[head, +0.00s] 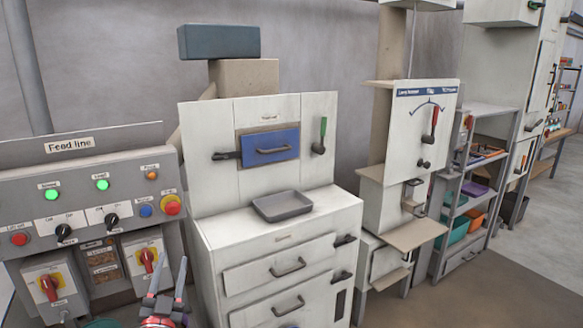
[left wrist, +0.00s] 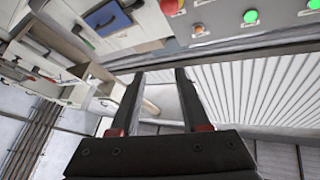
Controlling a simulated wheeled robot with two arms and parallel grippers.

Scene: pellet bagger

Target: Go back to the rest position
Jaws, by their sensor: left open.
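My left gripper (head: 166,281) is at the lower left of the head view, in front of the gap between the feed line panel (head: 82,178) and the white cabinet (head: 290,245). Its two fingers are apart with nothing between them. The left wrist view also shows the open, empty fingers of my left gripper (left wrist: 158,78), with red marks near their bases. My right gripper is in neither view.
The panel has lit green buttons, black knobs and red switches. A dial machine (head: 421,125) and shelves (head: 470,200) with bins stand right. Floor is clear at the lower right.

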